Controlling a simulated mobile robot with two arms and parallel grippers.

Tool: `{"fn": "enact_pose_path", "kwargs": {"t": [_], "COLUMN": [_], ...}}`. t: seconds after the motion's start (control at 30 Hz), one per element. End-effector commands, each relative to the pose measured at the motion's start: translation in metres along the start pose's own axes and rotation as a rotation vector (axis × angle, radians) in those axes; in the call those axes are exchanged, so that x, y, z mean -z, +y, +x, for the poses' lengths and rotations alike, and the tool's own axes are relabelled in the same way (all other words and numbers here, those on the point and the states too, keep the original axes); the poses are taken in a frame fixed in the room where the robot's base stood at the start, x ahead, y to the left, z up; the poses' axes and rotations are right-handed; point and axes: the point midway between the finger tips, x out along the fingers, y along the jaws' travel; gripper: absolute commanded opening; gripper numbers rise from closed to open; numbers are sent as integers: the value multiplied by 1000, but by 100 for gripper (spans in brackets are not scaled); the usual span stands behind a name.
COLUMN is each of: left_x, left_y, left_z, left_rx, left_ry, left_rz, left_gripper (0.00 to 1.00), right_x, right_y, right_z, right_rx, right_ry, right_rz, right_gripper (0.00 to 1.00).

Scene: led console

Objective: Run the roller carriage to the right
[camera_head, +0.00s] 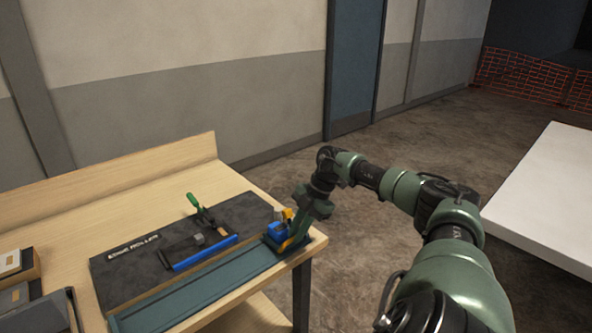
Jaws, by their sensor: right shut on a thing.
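The roller carriage (277,231) is a small blue block with yellow parts. It sits at the right end of the long teal track (190,293) along the front of the wooden bench. My right gripper (290,224) reaches down to the carriage from the right and is shut on it. The fingertips are small and partly hidden against the yellow part. My left gripper is out of view.
A dark board (130,270) labelled "EDGE ROLLER" carries a blue bar (205,253) and a green-handled clamp (196,205) behind the track. Boxes (20,268) stand at the bench's left. A white platform (548,190) is at the right.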

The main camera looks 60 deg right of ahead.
Motion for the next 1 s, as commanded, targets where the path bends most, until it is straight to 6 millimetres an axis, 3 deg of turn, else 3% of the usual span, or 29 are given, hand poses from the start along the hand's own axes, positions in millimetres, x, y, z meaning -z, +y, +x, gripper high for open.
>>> {"fn": "enact_pose_path", "kwargs": {"t": [0.23,0.27,0.33,0.7,1.0], "left_x": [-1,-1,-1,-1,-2], "left_y": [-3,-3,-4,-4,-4], "left_z": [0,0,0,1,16], "left_rx": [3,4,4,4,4], "left_ry": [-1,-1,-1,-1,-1], "left_rz": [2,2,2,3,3], "left_gripper": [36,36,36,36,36], "right_x": [-4,-4,-4,-3,-5], "right_y": [2,2,2,1,1], "right_z": [-4,-4,-4,-5,-51], "right_rx": [-9,-9,-8,-5,-8], "right_ry": [-12,-13,-12,-8,-11], "right_rz": [1,1,1,1,1], "right_gripper": [0,15,34,34,34]}}
